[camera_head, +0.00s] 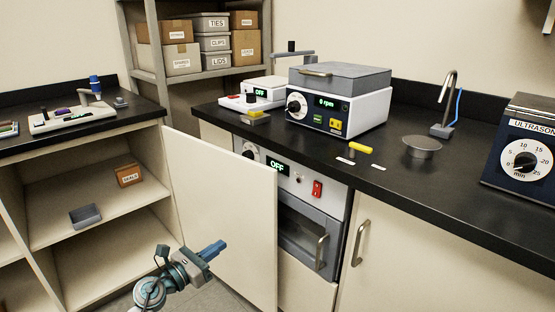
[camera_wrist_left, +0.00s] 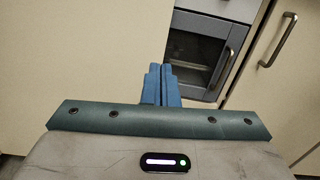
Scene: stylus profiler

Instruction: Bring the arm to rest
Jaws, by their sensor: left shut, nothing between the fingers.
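My left gripper (camera_head: 213,250) is low in front of the cabinets in the head view, with its blue fingers closed together and nothing between them. In the left wrist view its fingers (camera_wrist_left: 161,84) also show shut and empty. The fingers point toward an open cream cabinet door (camera_head: 222,208) and the oven (camera_head: 308,230) beside it. I cannot tell if they touch the door, but no contact shows. My right gripper does not show in either view.
The black counter (camera_head: 400,180) holds a centrifuge-like box reading "0 rpm" (camera_head: 338,100), a sink tap (camera_head: 446,105) and an ultrasonic unit (camera_head: 520,150). A shelf cabinet (camera_head: 90,235) stands open at the left with a seals box (camera_head: 128,175). Free floor is little seen.

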